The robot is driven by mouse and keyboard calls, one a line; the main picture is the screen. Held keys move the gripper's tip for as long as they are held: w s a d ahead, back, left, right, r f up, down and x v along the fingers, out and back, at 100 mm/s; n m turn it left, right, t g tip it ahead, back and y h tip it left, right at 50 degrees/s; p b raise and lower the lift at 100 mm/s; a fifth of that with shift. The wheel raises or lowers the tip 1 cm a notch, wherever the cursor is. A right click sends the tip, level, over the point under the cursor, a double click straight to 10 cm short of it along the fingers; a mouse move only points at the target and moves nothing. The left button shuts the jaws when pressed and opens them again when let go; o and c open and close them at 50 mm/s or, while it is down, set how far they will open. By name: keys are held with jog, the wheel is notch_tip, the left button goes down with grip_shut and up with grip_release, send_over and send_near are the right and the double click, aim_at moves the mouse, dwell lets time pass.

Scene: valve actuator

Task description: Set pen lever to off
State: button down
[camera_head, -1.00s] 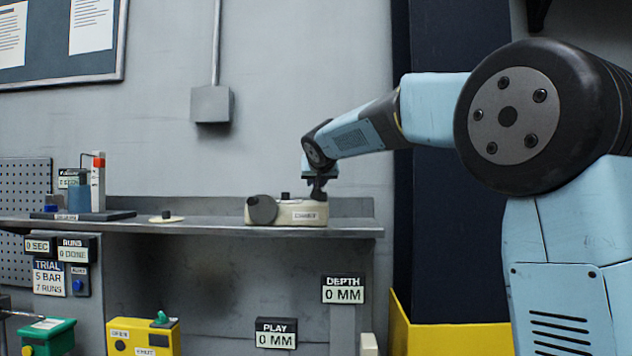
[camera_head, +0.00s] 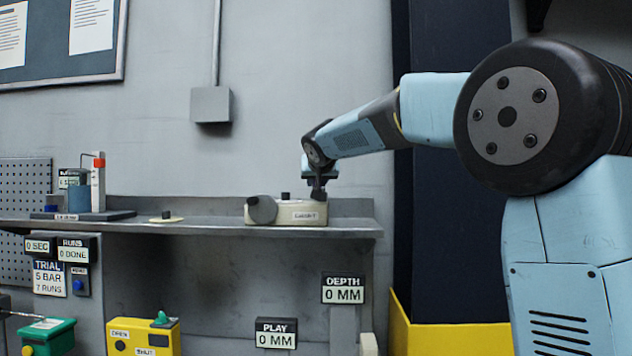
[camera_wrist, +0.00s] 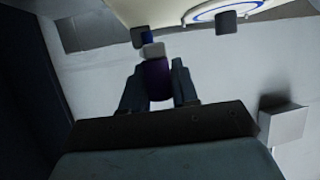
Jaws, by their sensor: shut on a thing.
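My gripper (camera_head: 318,192) points down at the right end of a cream box (camera_head: 300,218) on the shelf. In the wrist view my gripper (camera_wrist: 158,85) is shut on a dark purple upright piece (camera_wrist: 158,80) with a pale grey end. A small blue part and a dark block lie just beyond it, near the cream surface. The held piece may be the pen lever; no readable label beside it confirms this. The box has a round dark grey knob (camera_head: 262,209) at its left and a small dark peg (camera_head: 285,195) on top. Its front label is too small to read surely.
The shelf (camera_head: 215,229) has a small cream disc with a dark knob (camera_head: 166,216) and a stand with a blue cylinder (camera_head: 79,198) at left. Below are a yellow box (camera_head: 130,338), a green box (camera_head: 58,338) and PLAY and DEPTH signs (camera_head: 343,289), both reading 0 MM.

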jog(key=c, duration=0.9)
grip_release()
jog(key=shift+c, duration=0.2)
jog(key=v, duration=1.3)
jog(key=shift+s, duration=0.35)
jog(key=shift+c, duration=0.3)
